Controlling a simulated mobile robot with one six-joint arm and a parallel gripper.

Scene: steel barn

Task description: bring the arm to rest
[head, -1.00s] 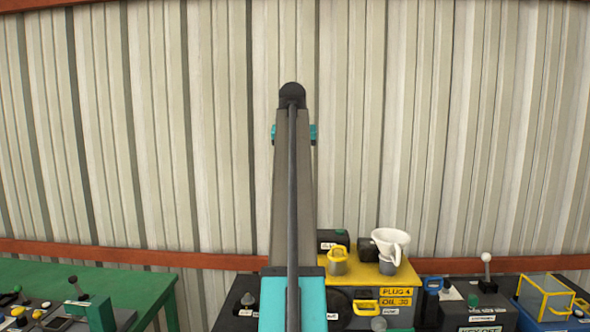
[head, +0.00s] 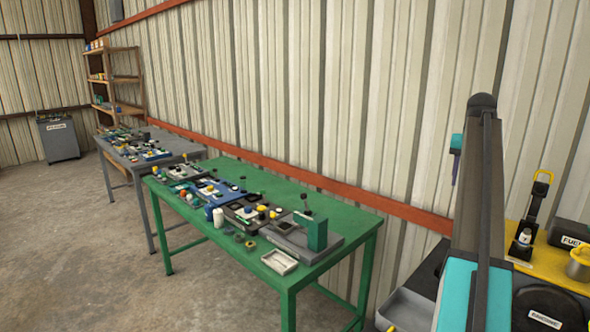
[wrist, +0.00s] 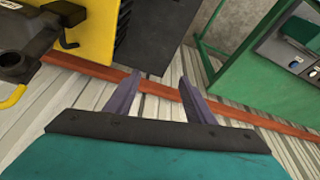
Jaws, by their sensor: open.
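My gripper (wrist: 158,95) shows in the wrist view with its two dark purple fingers spread apart. Nothing is between them. Beyond the fingers are the corrugated wall and its red rail, with a yellow and black unit on the left and green equipment on the right. In the head view my arm stands raised at the right side, in front of the wall. The gripper's fingertips cannot be made out clearly there.
A green table (head: 345,212) holding several devices and a white tray (head: 279,262) stands left of my arm. A grey table (head: 190,147) and wooden shelves (head: 128,80) are farther back. A yellow-topped bench (head: 545,252) is close on the right. The concrete floor (head: 60,240) at left is clear.

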